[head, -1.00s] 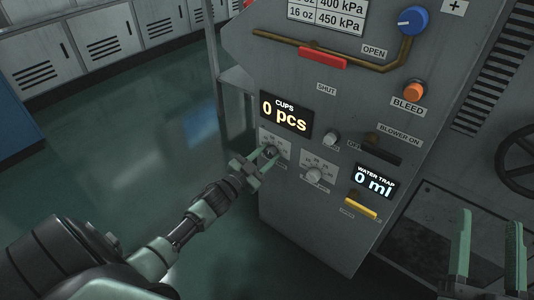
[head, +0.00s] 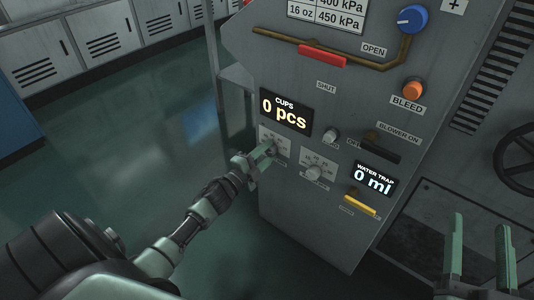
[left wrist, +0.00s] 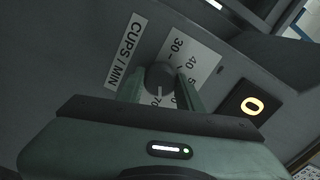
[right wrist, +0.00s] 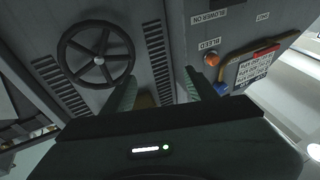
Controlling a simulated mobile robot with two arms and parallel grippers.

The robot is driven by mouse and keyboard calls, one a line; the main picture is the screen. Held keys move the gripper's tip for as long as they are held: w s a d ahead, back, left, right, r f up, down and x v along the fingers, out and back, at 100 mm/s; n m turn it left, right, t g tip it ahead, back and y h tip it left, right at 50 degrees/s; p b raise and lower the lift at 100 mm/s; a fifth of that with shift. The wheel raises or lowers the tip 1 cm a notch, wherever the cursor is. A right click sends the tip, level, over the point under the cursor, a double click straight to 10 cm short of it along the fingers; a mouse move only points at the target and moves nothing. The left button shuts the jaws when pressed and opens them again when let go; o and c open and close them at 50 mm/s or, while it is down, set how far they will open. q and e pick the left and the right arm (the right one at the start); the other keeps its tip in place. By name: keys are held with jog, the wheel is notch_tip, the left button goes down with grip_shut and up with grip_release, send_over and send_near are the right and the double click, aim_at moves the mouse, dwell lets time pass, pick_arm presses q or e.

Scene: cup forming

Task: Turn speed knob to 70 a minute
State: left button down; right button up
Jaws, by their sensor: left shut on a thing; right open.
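The speed knob is a dark round knob (left wrist: 160,76) on a white scale plate (left wrist: 196,62) marked from 30 up to 70, beside a CUPS / MIN label (left wrist: 125,50). In the head view the plate (head: 267,133) sits below the CUPS display. My left gripper (head: 268,152) is shut on the knob, one finger on each side. A light pointer mark on the knob shows near the 70 end in the left wrist view, partly hidden by my gripper. My right gripper (head: 481,222) is open and empty at the lower right, apart from the panel.
The CUPS display (head: 285,113) reads 0 pcs. A second knob (head: 313,173) with its own scale is just right of the speed knob. The water trap display (head: 374,180), a yellow handle (head: 361,206) and a black blower lever (head: 381,149) are further right.

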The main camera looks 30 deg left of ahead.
pick_arm(q)
jog(key=shift+m, duration=0.8)
pick_arm(e)
jog(key=shift+s+a+r+t, duration=0.1)
jog(key=shift+r+t, duration=0.2)
jog(key=shift+r, duration=0.4)
pick_arm(q)
jog(key=c, duration=0.9)
grip_release()
pick_arm(e)
jog(key=shift+f, duration=0.2)
pick_arm(q)
jog(key=shift+s, duration=0.1)
